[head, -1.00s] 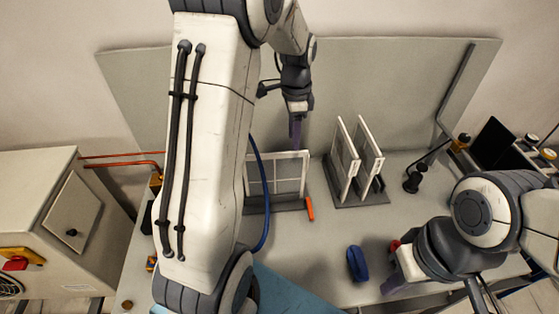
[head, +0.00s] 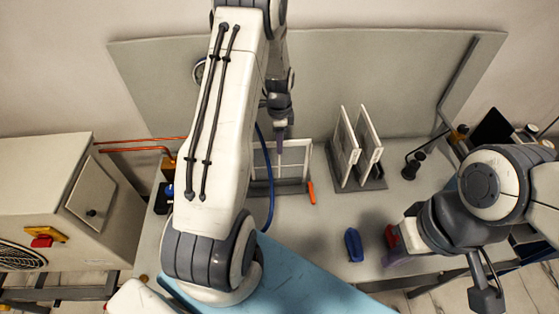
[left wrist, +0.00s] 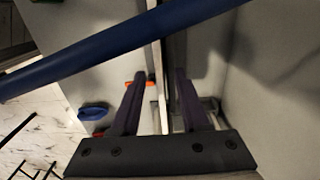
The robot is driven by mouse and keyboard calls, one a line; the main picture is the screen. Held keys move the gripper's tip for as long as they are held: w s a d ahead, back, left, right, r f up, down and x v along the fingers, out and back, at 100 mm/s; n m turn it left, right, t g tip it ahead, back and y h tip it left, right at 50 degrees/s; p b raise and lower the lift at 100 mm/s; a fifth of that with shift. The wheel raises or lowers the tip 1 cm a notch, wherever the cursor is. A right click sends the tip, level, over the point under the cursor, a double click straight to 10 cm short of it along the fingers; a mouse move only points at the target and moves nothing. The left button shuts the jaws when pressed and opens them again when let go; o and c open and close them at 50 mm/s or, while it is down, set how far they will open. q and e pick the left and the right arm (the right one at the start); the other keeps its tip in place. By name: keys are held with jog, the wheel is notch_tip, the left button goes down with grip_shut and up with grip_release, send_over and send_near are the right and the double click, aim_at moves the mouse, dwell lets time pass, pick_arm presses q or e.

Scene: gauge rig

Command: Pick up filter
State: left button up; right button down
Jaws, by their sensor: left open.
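A white-framed panel, likely the filter (head: 262,162), stands upright in a dark base on the bench in the head view. Two similar white frames (head: 346,142) stand in a rack to its right. My left gripper (head: 279,152) points down at the top edge of the single panel, its fingers overlapping it in the picture. In the left wrist view, the open purple fingers (left wrist: 157,95) are on either side of the panel's thin edge (left wrist: 158,60), with gaps visible. My right gripper (head: 405,258) is low over the bench's front right; its fingertips are unclear.
A blue hose (head: 270,200) hangs beside my left arm and crosses the left wrist view (left wrist: 110,45). An orange-handled item (head: 311,192) lies by the panel base. A blue object (head: 354,245) and red object (head: 391,236) sit near my right gripper. A grey cabinet (head: 50,190) stands left.

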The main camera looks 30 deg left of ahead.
pick_arm(q)
jog(key=shift+f, duration=0.3)
grip_shut()
jog(key=shift+r, duration=0.1)
